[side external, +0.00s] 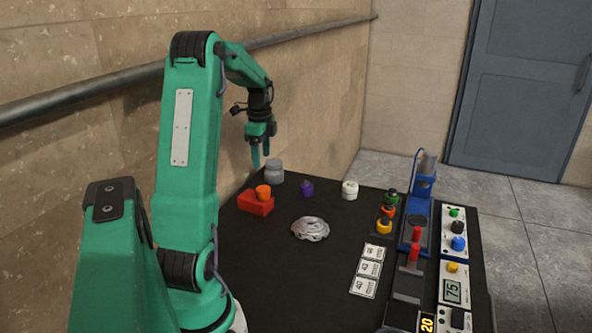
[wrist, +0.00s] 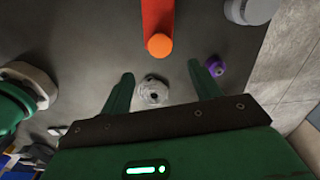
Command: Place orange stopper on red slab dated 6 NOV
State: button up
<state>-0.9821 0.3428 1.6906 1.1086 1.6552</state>
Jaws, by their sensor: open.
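The red slab (side external: 256,207) lies on the dark table in the side view, with the orange stopper (side external: 263,191) upright on top of it. The wrist view shows the red slab (wrist: 157,14) as a long block and the orange stopper (wrist: 159,45) at its near end. I cannot read any date on the slab. My gripper (side external: 261,158) is raised above the table, pointing down, apart from the slab and stopper. In the wrist view my gripper (wrist: 161,74) has its fingers spread, with nothing held between them. The stopper stands beyond the fingertips there.
A grey jar (side external: 274,172), a purple stopper (side external: 307,188) and a white stopper (side external: 350,190) stand nearby. A silvery coil (side external: 310,229) lies mid-table.

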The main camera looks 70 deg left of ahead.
jog(key=w+d+r+n+t+y, duration=0.15)
jog(key=d+r, duration=0.25)
jog(key=d, duration=0.6)
jog(key=w+d+r+n+t, duration=0.1)
jog(key=w+d+r+n, duration=0.2)
jog(key=d, duration=0.8)
jog(key=s+d+n+t, duration=0.1)
jog(key=s+d, duration=0.2)
jog(key=d, duration=0.5)
jog(key=s+d+n+t+h, duration=0.1)
jog(key=s+d, duration=0.3)
jog(key=d, duration=0.5)
jog(key=shift+s+r+n+t, duration=0.25)
jog(key=shift+s+n+t, duration=0.05)
jog(key=shift+n+t, duration=0.3)
